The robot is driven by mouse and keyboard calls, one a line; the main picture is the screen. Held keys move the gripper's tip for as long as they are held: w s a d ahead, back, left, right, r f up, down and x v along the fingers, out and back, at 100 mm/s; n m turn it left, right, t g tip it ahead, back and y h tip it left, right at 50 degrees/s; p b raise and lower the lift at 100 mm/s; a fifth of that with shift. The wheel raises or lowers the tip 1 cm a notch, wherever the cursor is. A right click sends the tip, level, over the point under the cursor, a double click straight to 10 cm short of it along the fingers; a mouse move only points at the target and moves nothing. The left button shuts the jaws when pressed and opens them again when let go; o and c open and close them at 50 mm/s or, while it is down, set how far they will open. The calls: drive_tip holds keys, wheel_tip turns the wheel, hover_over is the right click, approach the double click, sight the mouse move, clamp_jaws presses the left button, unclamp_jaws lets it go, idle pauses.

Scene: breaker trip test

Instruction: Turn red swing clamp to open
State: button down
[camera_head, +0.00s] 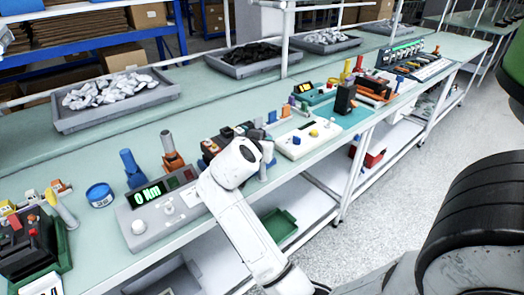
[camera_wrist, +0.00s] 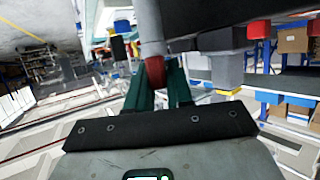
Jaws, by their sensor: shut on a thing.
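My gripper (camera_wrist: 158,85) shows in the wrist view as two dark green fingers, closed on a red-tipped grey piece. The red end, which appears to be the red swing clamp (camera_wrist: 155,72), sits between the fingertips, with its grey shaft (camera_wrist: 149,28) running up out of the picture. A large dark body (camera_wrist: 230,24) is beside it at the upper right, with a second red part (camera_wrist: 258,30) on its far side. In the head view my white wrist covers the gripper and the clamp, over a dark fixture (camera_head: 211,146) with orange parts on the bench.
The pale green bench (camera_head: 85,150) carries a grey meter (camera_head: 160,200) reading 0 Nm left of my wrist and a white button box (camera_head: 305,138) to its right. Grey part trays (camera_head: 118,112) stand behind. Open floor (camera_head: 400,190) lies in front of the bench.

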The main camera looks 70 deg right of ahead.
drive_tip(key=m+g+b, duration=0.3)
drive_tip(key=g, duration=0.1)
drive_tip(key=shift+w+f+m+y, duration=0.1)
drive_tip(key=shift+f+m+y, duration=0.2)
drive_tip(key=shift+r+m+g+y+b, duration=0.15)
drive_tip(key=shift+m+g+y+b, duration=0.65)
drive_tip(key=shift+m+g+b, duration=0.9)
drive_tip(key=shift+g, duration=0.3)
drive_tip(key=c, duration=1.1)
unclamp_jaws()
drive_tip(key=shift+r, duration=0.1)
drive_tip(key=v, duration=1)
drive_tip(key=shift+a, duration=0.3)
